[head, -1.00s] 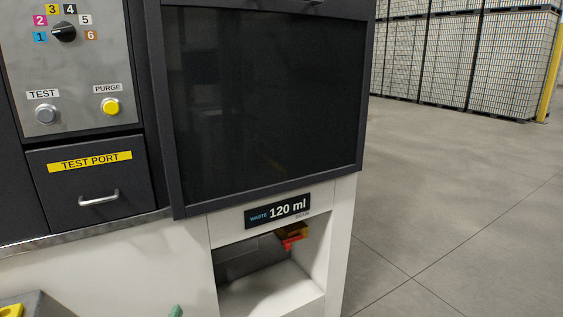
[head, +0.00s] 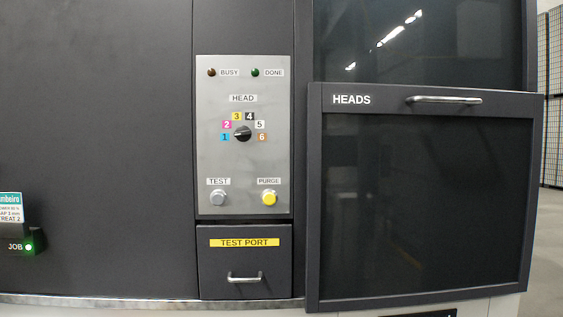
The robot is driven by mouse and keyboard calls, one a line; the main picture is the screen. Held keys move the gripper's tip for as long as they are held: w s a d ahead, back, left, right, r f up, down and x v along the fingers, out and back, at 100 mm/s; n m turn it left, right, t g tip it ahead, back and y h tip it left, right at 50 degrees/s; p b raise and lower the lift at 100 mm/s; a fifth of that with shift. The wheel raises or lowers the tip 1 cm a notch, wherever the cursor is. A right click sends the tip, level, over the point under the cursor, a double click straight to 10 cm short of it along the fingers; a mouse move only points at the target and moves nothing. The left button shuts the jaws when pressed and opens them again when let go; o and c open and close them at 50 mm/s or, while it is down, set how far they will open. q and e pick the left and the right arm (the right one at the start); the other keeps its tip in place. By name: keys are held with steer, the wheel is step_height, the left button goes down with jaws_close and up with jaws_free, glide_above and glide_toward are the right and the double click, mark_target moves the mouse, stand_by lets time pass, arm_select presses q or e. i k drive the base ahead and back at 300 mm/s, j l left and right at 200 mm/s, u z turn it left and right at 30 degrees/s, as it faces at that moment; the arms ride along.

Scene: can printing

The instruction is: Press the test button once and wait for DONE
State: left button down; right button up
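The grey control panel (head: 210,160) is in the middle of the head view. Its grey TEST button (head: 218,198) sits at the lower left, under a TEST label. The DONE lamp (head: 255,72) at the top right is dark green and looks unlit. The BUSY lamp (head: 211,72) at the top left is dark brown and looks unlit. The black HEAD knob (head: 243,134) sits among coloured numbers; its pointer seems turned left, toward 1. Neither of my grippers is in view.
A yellow PURGE button (head: 269,198) is right of TEST. Below the panel is the closed TEST PORT drawer (head: 244,262) with a handle. The large HEADS door (head: 420,200) is at the right. A JOB slot with a lit green lamp (head: 29,247) is at the left.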

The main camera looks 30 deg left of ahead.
mark_target(217, 199)
steer(key=u, duration=1.25)
